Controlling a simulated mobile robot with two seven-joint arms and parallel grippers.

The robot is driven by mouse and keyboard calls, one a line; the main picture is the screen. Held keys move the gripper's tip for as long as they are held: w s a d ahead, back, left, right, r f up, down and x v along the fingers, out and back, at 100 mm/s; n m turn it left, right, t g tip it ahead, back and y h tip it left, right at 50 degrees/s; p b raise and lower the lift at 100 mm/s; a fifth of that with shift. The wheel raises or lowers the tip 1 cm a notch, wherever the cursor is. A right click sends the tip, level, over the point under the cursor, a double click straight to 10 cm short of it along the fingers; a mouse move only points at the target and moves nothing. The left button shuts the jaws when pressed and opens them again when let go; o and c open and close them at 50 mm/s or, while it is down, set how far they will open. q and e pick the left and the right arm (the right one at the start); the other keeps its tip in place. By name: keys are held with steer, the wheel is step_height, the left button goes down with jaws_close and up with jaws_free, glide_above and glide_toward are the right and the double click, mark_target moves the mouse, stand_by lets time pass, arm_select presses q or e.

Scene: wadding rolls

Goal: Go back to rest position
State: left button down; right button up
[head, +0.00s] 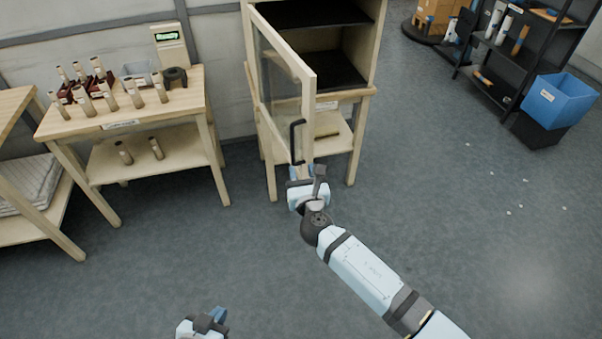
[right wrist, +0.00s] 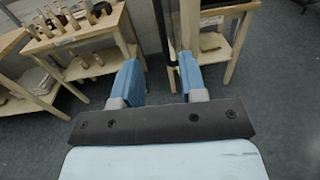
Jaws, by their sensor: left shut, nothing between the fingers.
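My right gripper (head: 305,176) is beside the lower end of the cabinet's open glass door (head: 308,110), just below its black handle (head: 296,142). In the right wrist view its blue fingers (right wrist: 160,80) stand wide apart, with the door edge and dark handle beyond the gap; nothing is seen clamped between them. My left gripper (head: 217,315) is shut and empty over the floor at the bottom edge of the head view; its arm is mostly out of view. The wooden cabinet (head: 368,50) has dark shelves inside.
A wooden table (head: 190,107) with several rolls stands at left, its lower shelf holding two more. Another wooden table (head: 62,232) is at the left edge. A black rack (head: 490,75) and blue bin (head: 560,100) stand at right. The middle floor is clear.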

steer(key=s+d+f+m+g+h, duration=0.2)
steer(key=s+d+m+g+h, duration=0.15)
steer(key=s+d+m, duration=0.7)
steer(key=s+d+f+m+g+h, duration=0.2)
steer(key=s+d+m+g+h, duration=0.15)
steer(key=s+d+m, duration=0.7)
steer(key=s+d+r+m+g+y, duration=0.15)
steer(key=s+d+m+g, duration=0.25)
steer(key=s+m, duration=0.45)
steer(key=s+d+r+m+g+y, duration=0.1)
steer(key=s+d+r+m+g, duration=0.2)
steer(key=s+m, duration=0.55)
steer(key=w+a+f+n+t+y, duration=0.1)
steer(key=w+a+f+t, duration=0.1)
steer(key=f, duration=0.5)
steer(key=w+a+f+n+t+y, duration=0.1)
steer(key=w+a+f+t+y, duration=0.1)
steer(key=f, duration=0.5)
steer(key=w+a+t, duration=0.1)
steer(key=w+t, duration=0.1)
steer(key=t, duration=0.1)
steer(key=shift+w+a+f+t, duration=0.15)
steer(key=shift+a+f+t, duration=0.1)
steer(key=shift+f+t, duration=0.1)
